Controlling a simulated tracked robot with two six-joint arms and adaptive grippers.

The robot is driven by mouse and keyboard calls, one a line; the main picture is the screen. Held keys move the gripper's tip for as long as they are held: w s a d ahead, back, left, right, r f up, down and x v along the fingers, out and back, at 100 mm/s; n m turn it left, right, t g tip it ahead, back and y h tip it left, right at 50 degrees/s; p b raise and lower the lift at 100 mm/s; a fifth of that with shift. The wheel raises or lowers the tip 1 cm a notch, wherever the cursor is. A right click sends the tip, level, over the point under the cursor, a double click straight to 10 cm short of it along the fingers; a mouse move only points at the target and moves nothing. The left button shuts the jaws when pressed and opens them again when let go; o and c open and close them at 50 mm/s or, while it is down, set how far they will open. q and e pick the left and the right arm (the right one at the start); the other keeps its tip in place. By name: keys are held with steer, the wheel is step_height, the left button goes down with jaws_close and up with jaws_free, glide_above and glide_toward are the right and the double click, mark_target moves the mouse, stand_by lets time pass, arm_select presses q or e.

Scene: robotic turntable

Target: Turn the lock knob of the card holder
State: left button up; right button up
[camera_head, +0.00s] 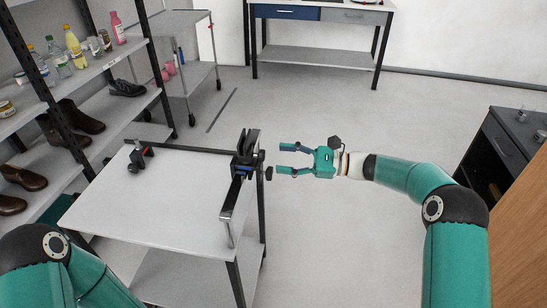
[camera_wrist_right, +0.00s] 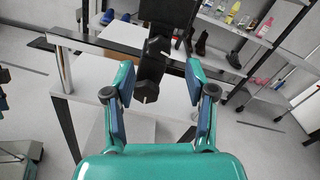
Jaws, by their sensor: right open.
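The black card holder (camera_head: 243,158) is fixed at the right edge of the white cart. Its dark lock knob (camera_head: 269,173) sticks out on the right side. My right gripper (camera_head: 281,159) is open and empty, its fingers pointing left at the holder. The knob is just left of the lower fingertip, with a small gap. In the right wrist view the black holder (camera_wrist_right: 155,45) and knob (camera_wrist_right: 146,92) appear between the spread fingers of the gripper (camera_wrist_right: 159,75). Of my left arm only links show at the lower left; its gripper is not in view.
The white cart top (camera_head: 170,200) carries a small black and red device (camera_head: 140,155) and has a metal bar (camera_head: 236,205) along its right edge. A shelf (camera_head: 85,75) with bottles and shoes stands left. A dark cabinet (camera_head: 500,150) stands right. Floor between is clear.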

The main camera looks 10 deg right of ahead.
steer(key=v, duration=0.7)
steer(key=shift+d, duration=0.35)
steer(key=shift+s, duration=0.15)
